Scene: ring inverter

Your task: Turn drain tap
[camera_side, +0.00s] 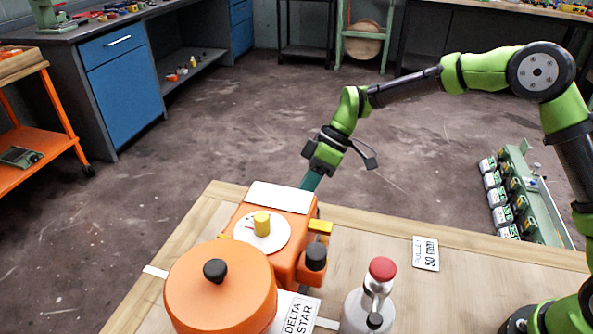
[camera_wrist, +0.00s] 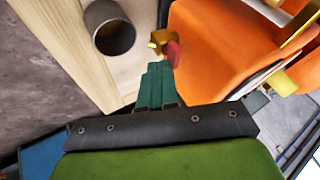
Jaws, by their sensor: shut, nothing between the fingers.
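The drain tap shows in the wrist view as a small brass body (camera_wrist: 157,41) with a red handle (camera_wrist: 173,54), at the side of the orange machine (camera_wrist: 215,55). My gripper (camera_wrist: 159,68) has its teal fingers shut together, with nothing between them. The fingertips are right beside the red handle; I cannot tell whether they touch it. In the side view my gripper (camera_side: 311,181) is lowered behind the orange machine (camera_side: 285,262), and the tap is hidden there.
A dark grey open cup or pipe end (camera_wrist: 112,30) stands on the wooden table close to the tap. In the side view a large orange round drum (camera_side: 225,290), a red-capped bottle (camera_side: 368,305) and a label card (camera_side: 426,254) are on the bench. The bench's right part is mostly clear.

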